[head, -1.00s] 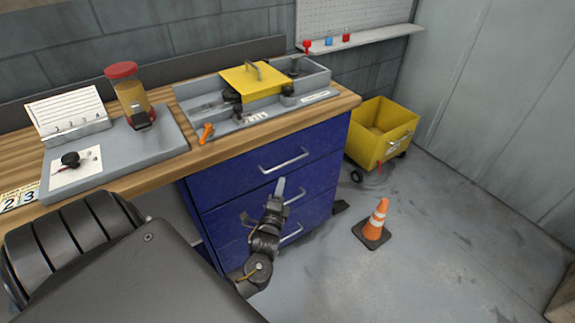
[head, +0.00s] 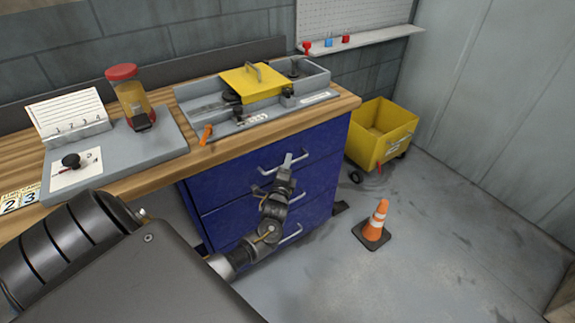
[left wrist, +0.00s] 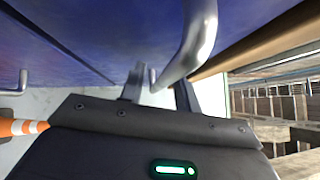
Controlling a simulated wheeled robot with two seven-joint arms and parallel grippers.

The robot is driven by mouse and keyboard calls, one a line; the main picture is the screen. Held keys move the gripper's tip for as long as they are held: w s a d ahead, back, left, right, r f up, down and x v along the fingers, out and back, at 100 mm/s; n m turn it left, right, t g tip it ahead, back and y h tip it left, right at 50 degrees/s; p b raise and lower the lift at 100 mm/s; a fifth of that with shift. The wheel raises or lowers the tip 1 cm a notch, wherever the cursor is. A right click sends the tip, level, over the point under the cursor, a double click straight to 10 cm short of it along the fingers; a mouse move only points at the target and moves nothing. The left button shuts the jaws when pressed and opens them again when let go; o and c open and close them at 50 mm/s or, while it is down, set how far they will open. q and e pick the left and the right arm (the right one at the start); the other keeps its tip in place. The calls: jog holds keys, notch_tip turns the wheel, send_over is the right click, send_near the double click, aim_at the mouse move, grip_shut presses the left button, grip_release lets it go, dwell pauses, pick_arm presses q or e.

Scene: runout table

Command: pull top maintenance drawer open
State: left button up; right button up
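The blue top drawer (head: 225,184) sits flush in the cabinet under the wooden bench. Its silver bar handle (head: 266,169) also shows large in the left wrist view (left wrist: 199,38). I cannot tell whether the fingers touch the bar. My right gripper is not in view.
Two lower drawers with silver handles sit below. The wooden bench top (head: 335,108) overhangs the drawers and carries a grey tray with a yellow cover (head: 250,85). An orange cone (head: 376,220) and a yellow bin (head: 378,135) stand to the right.

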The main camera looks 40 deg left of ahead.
pick_arm(q)
grip_shut()
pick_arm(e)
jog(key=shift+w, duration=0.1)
